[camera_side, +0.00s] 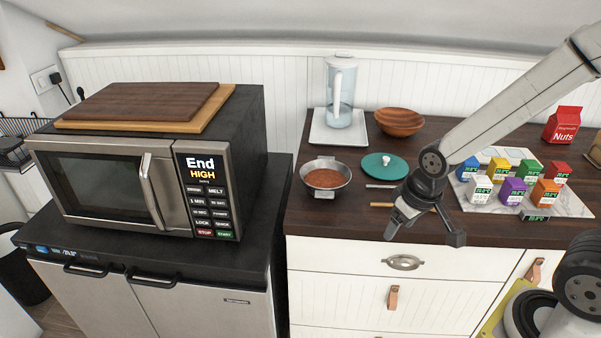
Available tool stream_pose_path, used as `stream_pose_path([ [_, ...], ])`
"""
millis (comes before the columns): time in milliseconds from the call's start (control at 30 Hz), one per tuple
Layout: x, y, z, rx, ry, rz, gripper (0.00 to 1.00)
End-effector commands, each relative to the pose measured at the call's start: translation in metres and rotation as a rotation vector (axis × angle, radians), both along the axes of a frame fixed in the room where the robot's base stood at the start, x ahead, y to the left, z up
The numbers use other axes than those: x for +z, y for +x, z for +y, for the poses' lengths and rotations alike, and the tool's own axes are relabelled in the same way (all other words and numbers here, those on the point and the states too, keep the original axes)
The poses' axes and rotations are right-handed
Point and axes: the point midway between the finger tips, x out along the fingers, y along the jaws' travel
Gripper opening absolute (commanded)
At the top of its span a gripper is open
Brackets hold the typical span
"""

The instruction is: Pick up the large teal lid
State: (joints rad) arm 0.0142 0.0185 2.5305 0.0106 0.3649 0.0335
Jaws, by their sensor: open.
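The large teal lid (375,170) lies flat on the dark wooden counter, with a small pale knob near its middle. It is round and sits to the right of a metal pan. My gripper (422,236) is at the counter's front edge, to the right of the lid and nearer the camera. Its two fingers are spread apart and nothing is between them. The gripper is apart from the lid in the picture.
A metal pan (325,180) with reddish contents stands left of the lid. A wooden bowl (399,122) and a glass pitcher (341,92) on a white tray (325,131) are behind. Utensils (381,186) lie in front. Several small cartons (513,191) stand right. A microwave (105,185) is left.

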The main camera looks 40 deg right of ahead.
Motion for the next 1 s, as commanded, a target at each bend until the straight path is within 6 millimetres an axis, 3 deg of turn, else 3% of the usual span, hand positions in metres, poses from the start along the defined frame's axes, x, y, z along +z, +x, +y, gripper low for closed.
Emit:
stream_pose_path([
  [267, 0.006, 0.049, -0.027, -0.336, 0.083, 0.027, 0.72],
  [467, 0.010, 0.095, -0.062, -0.691, 0.179, 0.054, 0.72],
  [700, 0.012, 0.143, -0.113, -1.111, 0.304, 0.090, 0.72],
  [1000, 0.008, 0.187, -0.188, -1.615, 0.474, 0.149, 0.72],
])
